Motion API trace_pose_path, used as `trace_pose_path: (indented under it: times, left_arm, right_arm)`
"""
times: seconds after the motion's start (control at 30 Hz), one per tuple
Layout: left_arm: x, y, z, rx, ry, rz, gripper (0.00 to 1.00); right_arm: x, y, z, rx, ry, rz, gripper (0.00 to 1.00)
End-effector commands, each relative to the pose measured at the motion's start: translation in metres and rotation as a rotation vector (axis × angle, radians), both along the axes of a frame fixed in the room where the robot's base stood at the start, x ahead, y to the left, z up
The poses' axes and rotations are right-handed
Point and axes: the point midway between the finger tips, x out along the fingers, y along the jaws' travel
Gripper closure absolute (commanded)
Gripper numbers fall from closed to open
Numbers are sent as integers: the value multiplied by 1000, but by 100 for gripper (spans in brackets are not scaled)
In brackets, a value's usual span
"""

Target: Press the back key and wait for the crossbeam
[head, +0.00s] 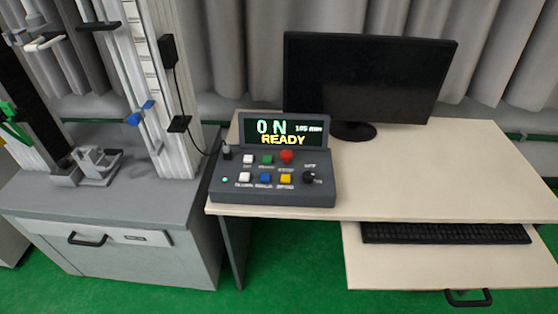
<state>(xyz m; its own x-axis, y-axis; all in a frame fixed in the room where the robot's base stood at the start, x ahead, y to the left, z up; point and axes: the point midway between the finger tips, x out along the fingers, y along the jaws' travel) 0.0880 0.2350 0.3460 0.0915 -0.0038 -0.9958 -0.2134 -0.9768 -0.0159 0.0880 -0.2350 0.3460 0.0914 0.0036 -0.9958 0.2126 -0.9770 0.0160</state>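The control box (272,187) stands on the left end of the desk. Its screen (283,131) reads "0 N", "105 mm" or similar, and "READY". Its keys are an upper white key (249,159), a green key (267,160), a red button (287,157), a lower white key (245,178), a blue key (265,178) and a yellow key (286,178). The labels are too small to tell which is the back key. The drop tower (172,95) stands at the left; a dark bar (98,26) crosses high up, and I cannot tell if it is the crossbeam. Neither gripper shows.
A dark monitor (365,80) stands on the desk (440,180) behind the box. A keyboard (445,233) lies on the pull-out tray (400,272). The tower's grey cabinet (120,212) has a drawer handle (88,240). The desk right of the box is clear.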

Motion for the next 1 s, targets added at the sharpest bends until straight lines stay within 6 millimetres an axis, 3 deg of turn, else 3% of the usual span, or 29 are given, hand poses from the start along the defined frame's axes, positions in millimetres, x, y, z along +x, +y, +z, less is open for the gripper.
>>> trace_pose_path:
  times: [0.13, 0.3, 1.0]
  left_arm:
    - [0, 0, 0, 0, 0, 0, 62]
    - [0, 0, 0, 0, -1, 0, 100]
    - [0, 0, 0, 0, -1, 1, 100]
  right_arm:
    - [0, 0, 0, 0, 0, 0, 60]
    - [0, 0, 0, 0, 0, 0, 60]
    - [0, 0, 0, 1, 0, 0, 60]
